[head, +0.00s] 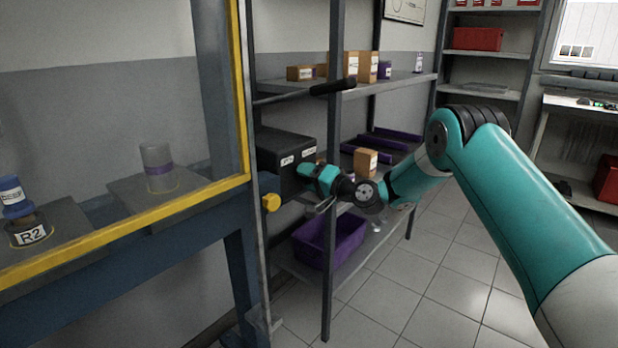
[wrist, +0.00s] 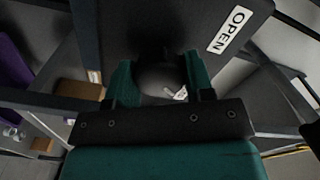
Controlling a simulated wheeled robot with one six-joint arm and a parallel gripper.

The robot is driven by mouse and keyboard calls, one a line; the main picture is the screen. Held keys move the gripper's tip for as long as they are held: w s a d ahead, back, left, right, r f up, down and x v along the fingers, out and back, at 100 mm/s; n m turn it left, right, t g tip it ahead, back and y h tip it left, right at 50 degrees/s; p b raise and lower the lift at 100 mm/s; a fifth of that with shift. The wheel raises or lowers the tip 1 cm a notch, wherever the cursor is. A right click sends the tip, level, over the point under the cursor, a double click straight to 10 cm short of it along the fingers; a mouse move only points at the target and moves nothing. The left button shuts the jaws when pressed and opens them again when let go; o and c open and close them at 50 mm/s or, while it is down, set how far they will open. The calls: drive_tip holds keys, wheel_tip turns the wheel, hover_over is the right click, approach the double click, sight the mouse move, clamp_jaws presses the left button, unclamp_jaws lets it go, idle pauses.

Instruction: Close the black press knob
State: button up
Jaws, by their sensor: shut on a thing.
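The black press knob (wrist: 163,76) is a dark round knob on the face of a dark control box (wrist: 160,25). A white OPEN label (wrist: 229,30) shows on that face in the wrist view. In the head view the box (head: 275,142) is beside the press frame, with two small white labels. My gripper (wrist: 160,88) has a teal finger on each side of the knob and is shut on it. In the head view my gripper (head: 307,175) is up against the front of the box, and the knob is hidden behind it.
A yellow-edged press frame (head: 243,90) stands at left, with a yellow knob (head: 271,202) on it. A black-gripped lever (head: 333,87) juts out above the box. A shelf post (head: 333,120) and a purple bin (head: 318,240) are close to my gripper. Tiled floor is open at right.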

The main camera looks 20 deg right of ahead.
drive_tip(key=o, duration=0.9)
drive_tip(key=b+v, duration=0.2)
drive_tip(key=v, duration=1.5)
drive_tip(key=shift+s+d+b, duration=0.1)
drive_tip(key=shift+d+b, duration=0.05)
drive_tip(key=shift+b, duration=0.25)
